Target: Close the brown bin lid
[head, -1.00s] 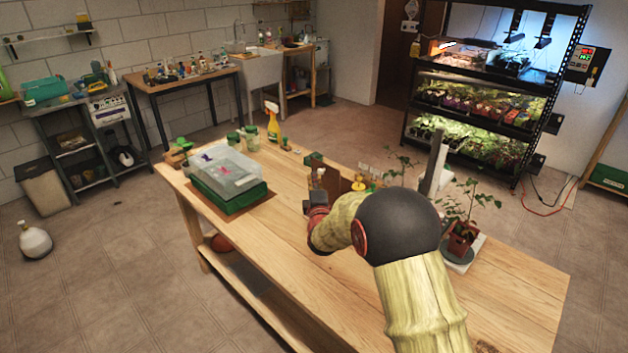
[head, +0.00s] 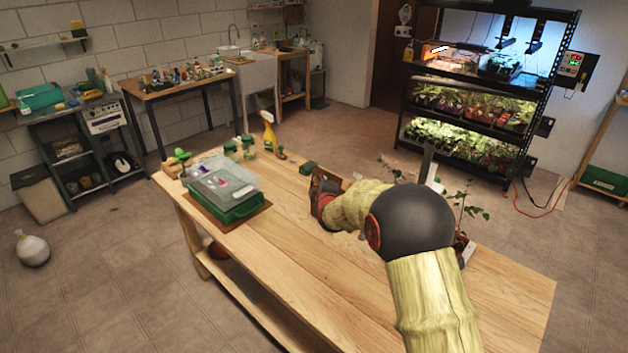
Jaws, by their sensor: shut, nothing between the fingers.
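A small brown piece (head: 327,181), which looks like part of the brown bin, shows on the wooden table just beyond my gripper. Most of it is hidden behind my gripper and wrist, so I cannot tell the lid's angle or whether my gripper touches it. My gripper (head: 317,193), dark with a red wrist, is low over the middle of the table at the brown piece. It is shut with nothing held. Its fingertips are small and hard to make out.
A green tray (head: 232,211) with a clear cover sits on the table (head: 270,270) at left. A yellow spray bottle (head: 268,131), jars (head: 231,149) and a small green block (head: 308,168) stand along the far edge. Potted plants (head: 462,212) are partly behind my arm. The front tabletop is clear.

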